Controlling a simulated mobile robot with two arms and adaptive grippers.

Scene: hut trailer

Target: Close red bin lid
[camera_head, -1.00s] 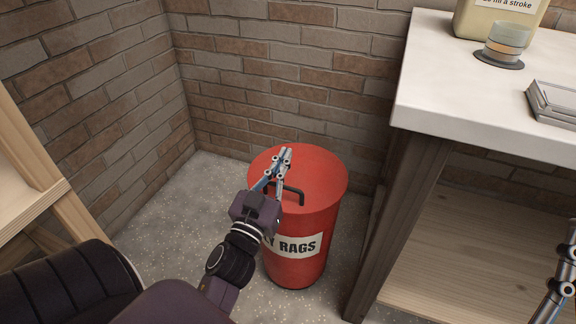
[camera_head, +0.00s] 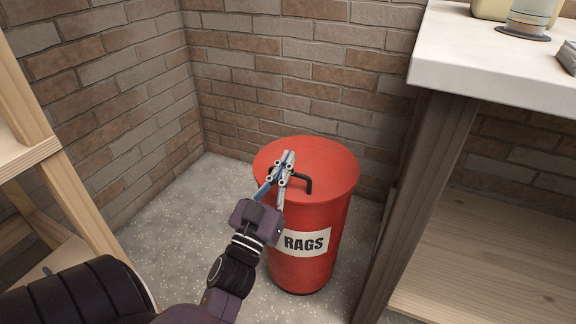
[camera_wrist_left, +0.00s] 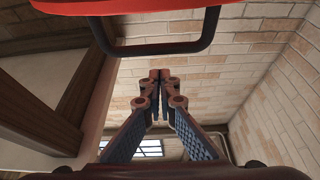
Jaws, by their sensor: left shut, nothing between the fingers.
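The red bin (camera_head: 302,255) stands on the floor near the brick corner, with a white label on its front reading "RAGS". Its round red lid (camera_head: 325,157) lies flat on top with no visible gap. A dark handle (camera_head: 308,184) sits on the lid and also shows in the left wrist view (camera_wrist_left: 150,50). My left gripper (camera_head: 287,156) is shut and empty, over the lid beside the handle, hiding part of both. In the left wrist view its fingertips (camera_wrist_left: 160,75) appear just apart from the handle. My right gripper is out of view.
A white-topped bench (camera_head: 495,62) with a wooden lower shelf (camera_head: 500,255) stands close on the right. A wooden shelf frame (camera_head: 55,165) is on the left. Brick walls close off the back. Speckled floor (camera_head: 180,225) is clear left of the bin.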

